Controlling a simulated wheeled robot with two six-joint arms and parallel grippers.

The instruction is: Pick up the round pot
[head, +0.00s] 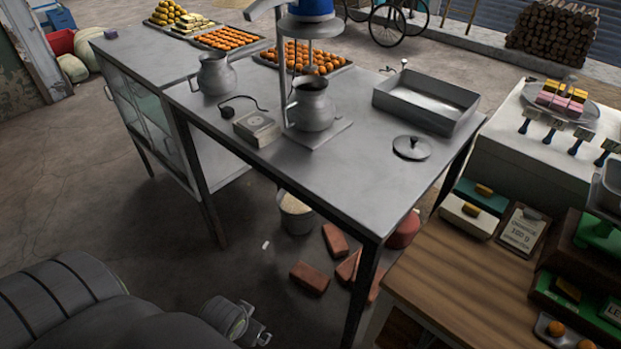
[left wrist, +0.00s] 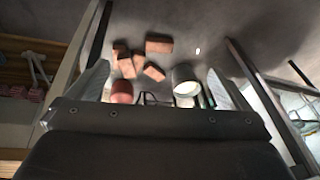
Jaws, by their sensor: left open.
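A round grey metal pot (head: 312,105) with a side handle stands upright on the base of a stand (head: 325,135) on the metal table (head: 330,175). A second grey pot or jug (head: 214,75) with a handle stands further left on the same table. A loose round lid (head: 411,148) with a knob lies at the right. My left gripper (head: 262,338) is low at the bottom of the head view, well away from both pots. In the left wrist view its fingers (left wrist: 158,80) are apart with nothing between them. My right gripper is in neither view.
A rectangular metal tray (head: 425,103) and a small box (head: 257,127) with a cord are on the table. Under it are a bucket (head: 296,213) and several red bricks (head: 309,277). A wooden counter (head: 470,275) adjoins at right. The front table area is clear.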

